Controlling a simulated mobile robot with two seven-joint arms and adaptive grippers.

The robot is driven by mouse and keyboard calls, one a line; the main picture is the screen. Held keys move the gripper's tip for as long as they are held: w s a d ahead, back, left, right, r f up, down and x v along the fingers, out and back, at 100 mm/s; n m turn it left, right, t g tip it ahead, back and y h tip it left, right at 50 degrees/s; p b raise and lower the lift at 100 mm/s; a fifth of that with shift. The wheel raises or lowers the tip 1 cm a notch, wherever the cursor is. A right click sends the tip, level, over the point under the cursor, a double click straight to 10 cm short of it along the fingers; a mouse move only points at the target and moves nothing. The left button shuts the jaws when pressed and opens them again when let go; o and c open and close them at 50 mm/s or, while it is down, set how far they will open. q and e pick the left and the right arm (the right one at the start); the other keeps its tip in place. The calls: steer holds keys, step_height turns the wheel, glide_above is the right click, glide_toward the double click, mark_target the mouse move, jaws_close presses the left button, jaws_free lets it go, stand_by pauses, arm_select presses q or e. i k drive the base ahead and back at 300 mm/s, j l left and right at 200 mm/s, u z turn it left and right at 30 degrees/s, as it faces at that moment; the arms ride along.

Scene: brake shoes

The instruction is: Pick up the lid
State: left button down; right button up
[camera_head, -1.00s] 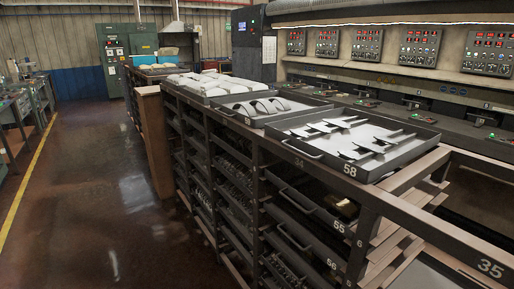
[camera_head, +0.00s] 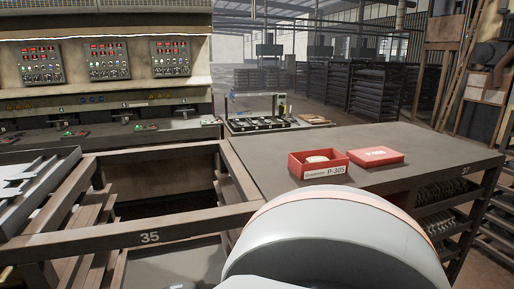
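A red lid (camera_head: 375,156) with pale lettering lies flat on the grey tabletop, just right of an open red box. The box (camera_head: 320,168) has a white label reading P-305 on its front, and a pale object sits inside it. The lid and box look close together, with a small gap between them. A large white rounded part of my own body fills the lower middle of the view, in front of the table. Neither of my grippers shows.
The tabletop (camera_head: 420,150) is clear around the box and lid. To the left is an open rack frame marked 35 (camera_head: 150,237), with a metal tray (camera_head: 38,190) at far left. Control panels line the back left wall. Loaded shelves stand at the right and behind.

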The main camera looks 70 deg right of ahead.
mark_target(368, 158)
steer(key=z, duration=3.2)
